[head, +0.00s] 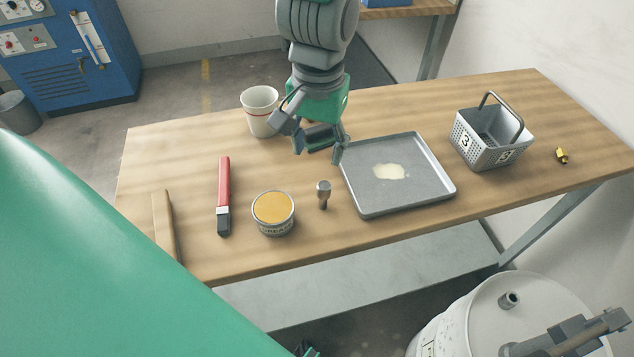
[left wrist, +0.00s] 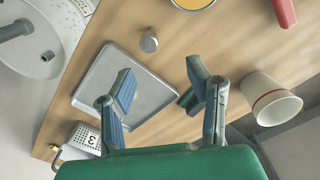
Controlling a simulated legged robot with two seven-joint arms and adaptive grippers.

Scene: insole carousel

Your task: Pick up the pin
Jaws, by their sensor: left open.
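The pin (head: 323,194) is a small grey metal piece with a wide round head. It stands upright on the wooden table, between the yellow tin and the metal tray. In the left wrist view the pin (left wrist: 149,41) shows from above, beyond the fingertips. My left gripper (head: 319,150) hangs over the table behind the pin, beside the tray's back left corner. I cannot make out my right gripper.
The tray (head: 403,205) holds a pale smear. The yellow tin (head: 273,213), red-handled tool (head: 223,190) and wooden stick (head: 165,222) lie left of the pin. A cup (head: 260,112) stands behind. A wire-handled basket (head: 490,138) and small brass piece (head: 562,155) are at right.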

